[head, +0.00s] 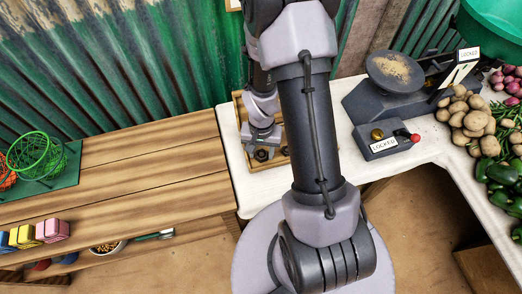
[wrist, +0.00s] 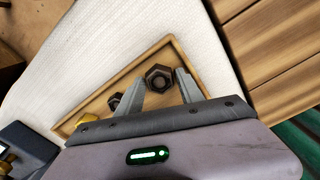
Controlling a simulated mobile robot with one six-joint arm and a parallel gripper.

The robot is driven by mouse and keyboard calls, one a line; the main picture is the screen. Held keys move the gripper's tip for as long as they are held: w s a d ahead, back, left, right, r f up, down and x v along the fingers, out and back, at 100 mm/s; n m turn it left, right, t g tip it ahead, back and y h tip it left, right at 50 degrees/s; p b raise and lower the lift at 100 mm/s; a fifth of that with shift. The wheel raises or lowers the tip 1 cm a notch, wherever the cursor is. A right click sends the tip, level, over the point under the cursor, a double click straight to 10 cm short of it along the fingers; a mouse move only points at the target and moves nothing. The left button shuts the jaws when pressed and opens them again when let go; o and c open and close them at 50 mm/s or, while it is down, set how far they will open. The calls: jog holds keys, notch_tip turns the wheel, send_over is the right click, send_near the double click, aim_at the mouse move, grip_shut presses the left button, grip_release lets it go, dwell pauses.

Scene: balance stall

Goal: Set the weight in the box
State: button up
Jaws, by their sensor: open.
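A shallow wooden box (wrist: 118,75) lies on the white counter; in the head view its rim (head: 238,104) shows beside my arm. A dark hexagonal weight (wrist: 160,78) is in the box, near its corner. My gripper (wrist: 162,92) is open, with the two fingers apart on either side of this weight; I cannot tell whether they touch it. A second, smaller dark weight (wrist: 113,101) is beside the left finger, partly hidden. A brass piece (wrist: 87,118) shows at the box's edge, mostly hidden by my gripper. In the head view my gripper (head: 262,148) is low over the box.
A dark scale (head: 365,103) with a round pan (head: 394,71) stands right of my arm. Before it is a block marked LOCKED (head: 383,146) with a brass knob and red end. Potatoes (head: 470,118) and peppers (head: 497,183) lie farther right. The wooden bench (head: 150,160) at left is mostly clear.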

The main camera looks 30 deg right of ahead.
jog(key=shift+r, duration=0.1)
notch_tip(320, 180, up, 12)
jog(key=p, duration=0.6)
notch_tip(320, 180, up, 12)
jog(key=n+t, duration=0.1)
jog(key=t, duration=0.1)
send_over(261, 153)
jog(key=a, duration=0.4)
jog(key=s+a+r+n+t+y, duration=0.1)
jog(key=s+a+r+t, duration=0.1)
jog(key=s+a+r, duration=0.3)
jog(key=s+a+r+n+t+y, duration=0.1)
jog(key=s+a+r, duration=0.3)
jog(key=r, duration=0.5)
jog(key=shift+s+a+r+t, duration=0.3)
jog(key=shift+s+a+t, duration=0.1)
jog(key=shift+s, duration=0.2)
jog(key=shift+f, duration=0.15)
jog(key=shift+d, duration=0.1)
